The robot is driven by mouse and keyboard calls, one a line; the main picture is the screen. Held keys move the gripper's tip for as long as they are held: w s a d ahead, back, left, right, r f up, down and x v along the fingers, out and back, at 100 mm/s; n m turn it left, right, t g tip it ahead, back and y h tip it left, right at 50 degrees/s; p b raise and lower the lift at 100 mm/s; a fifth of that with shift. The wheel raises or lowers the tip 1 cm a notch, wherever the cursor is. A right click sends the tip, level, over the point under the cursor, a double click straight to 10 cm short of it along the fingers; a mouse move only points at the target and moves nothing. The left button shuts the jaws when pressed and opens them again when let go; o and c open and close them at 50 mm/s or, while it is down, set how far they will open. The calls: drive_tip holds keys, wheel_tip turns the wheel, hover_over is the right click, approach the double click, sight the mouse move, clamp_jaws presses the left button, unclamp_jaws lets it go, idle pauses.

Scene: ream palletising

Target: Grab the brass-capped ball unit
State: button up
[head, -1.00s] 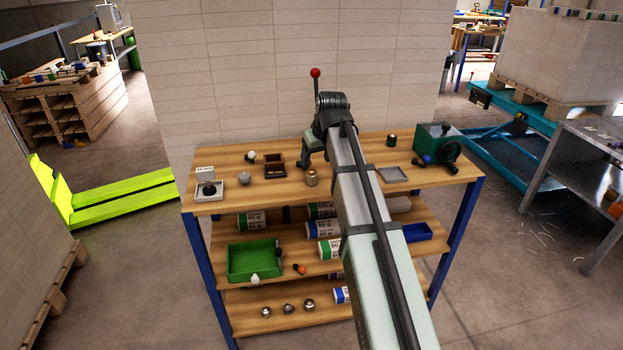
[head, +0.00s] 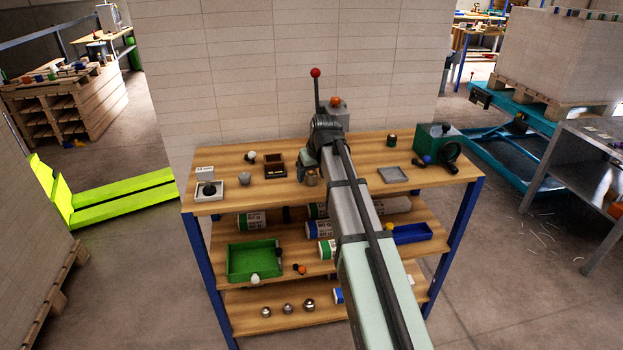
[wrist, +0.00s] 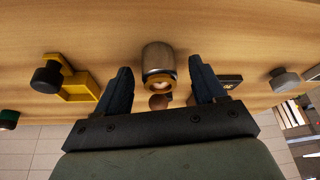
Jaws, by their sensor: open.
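The brass-capped ball unit (wrist: 158,60) shows in the wrist view as a short steel cylinder with a brass rim at its lower end in the picture. A brownish round part shows just below it. My gripper (wrist: 161,76) is open, with one dark finger to each side of the unit and visible gaps between. In the head view the unit (head: 311,179) stands on the bench top, partly covered by my gripper (head: 309,168). Whether the fingers reach down around it is hard to tell.
A dark wooden box (head: 275,171) and a grey knob (head: 245,178) stand to the left on the bench. A yellow bracket (wrist: 78,88) with a black knob shows in the wrist view. A grey tray (head: 393,175) and a green machine (head: 433,141) are at right.

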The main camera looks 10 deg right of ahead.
drive_tip(key=shift+c, duration=0.4)
drive_tip(key=c, duration=1.1)
drive_tip(key=shift+r, duration=0.15)
drive_tip(key=shift+c, duration=0.2)
